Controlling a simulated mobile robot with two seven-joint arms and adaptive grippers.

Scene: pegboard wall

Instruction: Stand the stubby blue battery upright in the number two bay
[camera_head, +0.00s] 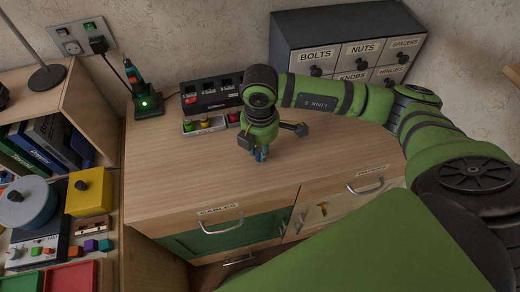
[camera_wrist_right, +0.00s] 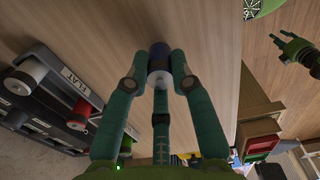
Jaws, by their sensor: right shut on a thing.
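The stubby blue battery (camera_wrist_right: 159,57) has a dark blue body and a pale metal end, in the right wrist view. My right gripper (camera_wrist_right: 160,75) is shut on it, with fingers around its sides. In the head view my right gripper (camera_head: 261,146) points down over the bench top, and a little of the blue battery (camera_head: 261,155) shows below it. The black charger (camera_head: 206,95) stands behind and to the left, with several bays in a row; its bay numbers are too small to read surely. My left gripper (camera_wrist_right: 296,48) shows small in the right wrist view.
A tray labelled FLAT (camera_wrist_right: 75,82) with several batteries lies in front of the charger. A green-lit tool stand (camera_head: 146,103) is left of it. A drawer cabinet (camera_head: 345,45) stands at the back. The bench top (camera_head: 175,165) is clear at front left.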

